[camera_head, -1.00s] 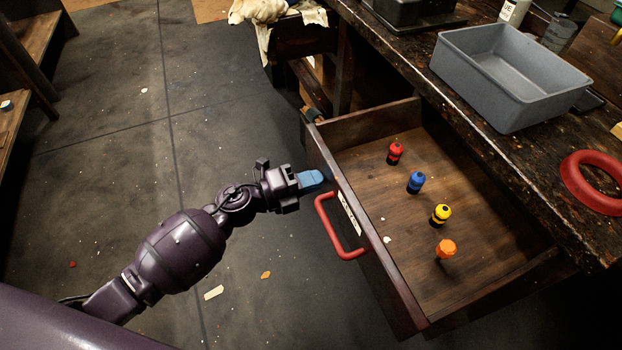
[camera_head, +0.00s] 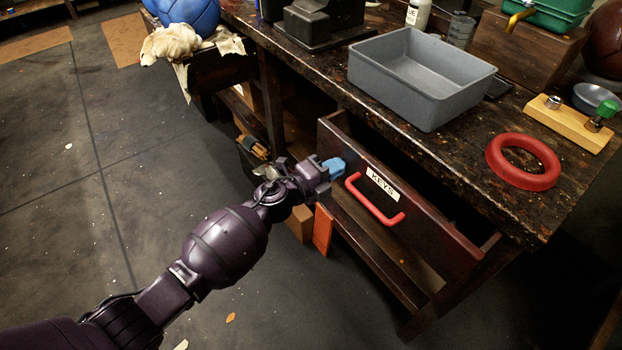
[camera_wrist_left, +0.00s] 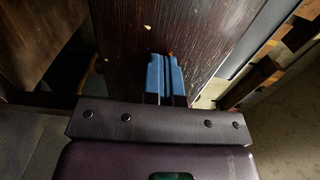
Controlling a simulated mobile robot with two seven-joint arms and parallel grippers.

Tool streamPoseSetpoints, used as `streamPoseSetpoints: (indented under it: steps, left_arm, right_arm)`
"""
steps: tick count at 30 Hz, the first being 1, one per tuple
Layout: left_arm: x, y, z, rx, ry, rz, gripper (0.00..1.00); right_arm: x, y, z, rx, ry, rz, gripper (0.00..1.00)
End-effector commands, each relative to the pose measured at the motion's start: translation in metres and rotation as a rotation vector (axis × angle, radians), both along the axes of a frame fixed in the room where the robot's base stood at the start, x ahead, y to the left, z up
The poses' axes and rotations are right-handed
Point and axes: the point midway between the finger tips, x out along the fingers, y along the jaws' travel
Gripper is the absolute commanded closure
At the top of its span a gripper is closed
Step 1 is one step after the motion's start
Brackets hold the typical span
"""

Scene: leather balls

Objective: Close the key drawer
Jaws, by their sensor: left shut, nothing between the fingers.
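The key drawer (camera_head: 440,228) has a dark wooden front with a white "KEYS" label (camera_head: 382,184) and a red bar handle (camera_head: 372,206). It sticks out a little from under the workbench, with a narrow dark gap behind its front. The bottles inside are hidden. My left gripper (camera_head: 334,169) is shut and empty, its blue fingertips at the drawer front, left of the handle. In the left wrist view the blue fingers (camera_wrist_left: 165,76) lie side by side against the dark wood; exact contact is hard to tell. My right gripper is out of view.
On the workbench (camera_head: 455,150) stand a grey bin (camera_head: 420,80), a red ring (camera_head: 522,162) and a wooden block with fittings (camera_head: 568,124). A blue ball (camera_head: 190,15) and a cloth (camera_head: 170,42) lie at the back left. The floor at left is mostly clear.

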Motion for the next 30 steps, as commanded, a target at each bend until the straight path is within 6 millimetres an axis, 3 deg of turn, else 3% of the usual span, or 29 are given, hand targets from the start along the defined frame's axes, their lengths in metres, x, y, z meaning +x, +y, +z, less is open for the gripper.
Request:
streamPoseSetpoints:
  steps: [6,12,30]
  left_arm:
    - [0.024,-0.035,-0.005,-0.001,0.006,-0.001,1.00]
    - [0.038,-0.054,-0.004,-0.001,0.005,-0.001,1.00]
    - [0.046,-0.063,0.003,-0.002,-0.004,0.002,1.00]
  right_arm:
    - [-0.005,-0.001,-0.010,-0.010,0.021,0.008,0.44]
    - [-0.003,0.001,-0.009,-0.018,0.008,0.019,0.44]
    - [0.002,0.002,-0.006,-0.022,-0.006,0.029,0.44]
